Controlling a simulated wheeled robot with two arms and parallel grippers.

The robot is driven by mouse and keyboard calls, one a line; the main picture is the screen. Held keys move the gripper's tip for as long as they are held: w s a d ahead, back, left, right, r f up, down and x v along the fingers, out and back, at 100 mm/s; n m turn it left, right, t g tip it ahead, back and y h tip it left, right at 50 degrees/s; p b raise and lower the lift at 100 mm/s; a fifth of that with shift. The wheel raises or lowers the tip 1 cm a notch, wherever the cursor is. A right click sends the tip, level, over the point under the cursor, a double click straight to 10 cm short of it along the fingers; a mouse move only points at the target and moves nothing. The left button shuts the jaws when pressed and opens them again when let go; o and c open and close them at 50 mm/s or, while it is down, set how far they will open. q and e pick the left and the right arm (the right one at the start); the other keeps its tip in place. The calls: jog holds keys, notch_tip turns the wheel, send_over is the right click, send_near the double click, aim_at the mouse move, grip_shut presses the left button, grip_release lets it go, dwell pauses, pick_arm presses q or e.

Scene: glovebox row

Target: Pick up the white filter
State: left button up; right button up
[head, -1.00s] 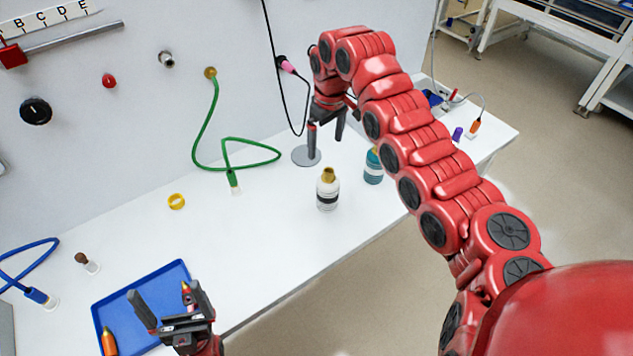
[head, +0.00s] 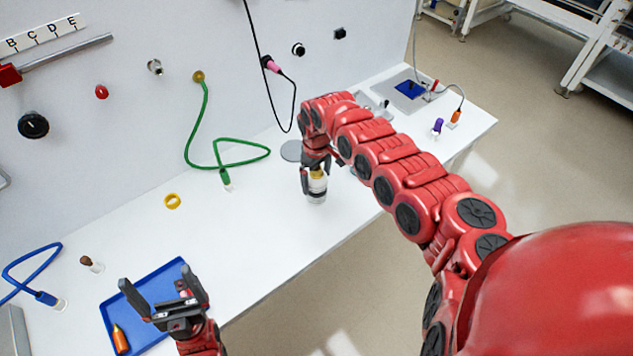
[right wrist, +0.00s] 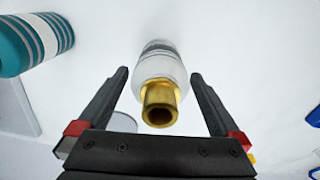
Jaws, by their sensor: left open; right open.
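The white filter (head: 318,188), a bottle-like white cylinder with a dark band and a brass neck, stands upright on the white bench. My right gripper (head: 312,190) is open around its upper part, partly hiding it in the head view. In the right wrist view the filter's brass neck (right wrist: 161,103) points toward the camera between the open fingers (right wrist: 160,76), with a gap on each side. My left gripper (head: 160,294) is open and empty above the blue tray (head: 112,309).
A teal striped bottle (right wrist: 35,40) stands beside the filter, mostly hidden behind my right arm in the head view. A yellow ring (head: 172,201) and green cable (head: 213,160) lie to the left. A grey disc (head: 291,150) sits behind. The bench's front edge is close.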

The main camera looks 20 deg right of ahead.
jog(key=shift+f, duration=1.5)
jog(key=shift+c, duration=0.2)
jog(key=c, duration=1.5)
